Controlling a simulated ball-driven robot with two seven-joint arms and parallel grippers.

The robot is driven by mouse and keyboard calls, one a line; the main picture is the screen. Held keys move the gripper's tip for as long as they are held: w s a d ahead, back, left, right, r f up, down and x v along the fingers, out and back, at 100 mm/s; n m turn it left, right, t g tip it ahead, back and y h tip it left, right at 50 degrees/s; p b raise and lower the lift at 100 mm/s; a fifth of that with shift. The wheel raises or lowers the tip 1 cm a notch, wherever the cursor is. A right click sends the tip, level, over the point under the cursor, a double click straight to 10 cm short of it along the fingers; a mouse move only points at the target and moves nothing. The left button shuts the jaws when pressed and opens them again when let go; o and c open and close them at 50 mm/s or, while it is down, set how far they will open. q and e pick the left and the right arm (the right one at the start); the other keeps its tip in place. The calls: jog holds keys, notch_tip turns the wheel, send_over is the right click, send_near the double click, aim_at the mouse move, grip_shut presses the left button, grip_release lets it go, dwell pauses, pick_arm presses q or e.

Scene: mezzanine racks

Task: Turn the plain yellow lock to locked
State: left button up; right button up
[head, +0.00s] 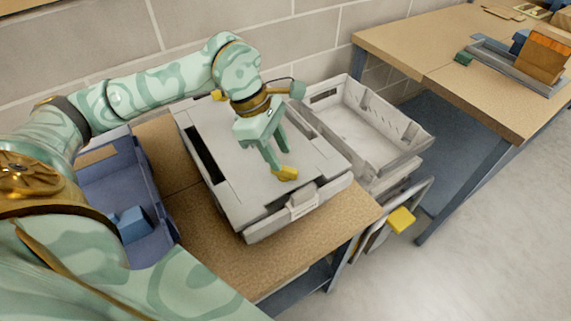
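My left gripper (281,160) reaches down over the light grey case (225,160) on the table. Its two green fingers stand apart, with the pale lid showing between them. A small plain yellow piece (286,174), which looks like the lock, sits by the tip of the nearer finger, close to the case's front edge. I cannot tell whether the finger touches it, or which way the lock is turned. A second yellow piece (401,220) is low at the right, by a grey frame below the table. My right gripper is not in view.
An open grey crate (352,134) stands right of the case. A blue bin (110,187) with a blue block (133,224) is at the left. A second table (440,60) carries a wooden block (543,54). Bare tabletop (240,262) lies in front of the case.

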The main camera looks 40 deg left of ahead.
aim_at(287, 169)
pick_arm(q)
jog(key=x, duration=0.3)
jog(key=shift+d+f, duration=0.2)
jog(key=shift+f, duration=0.25)
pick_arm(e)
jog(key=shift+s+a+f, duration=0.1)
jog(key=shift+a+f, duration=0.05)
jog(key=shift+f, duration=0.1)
pick_arm(q)
grip_shut()
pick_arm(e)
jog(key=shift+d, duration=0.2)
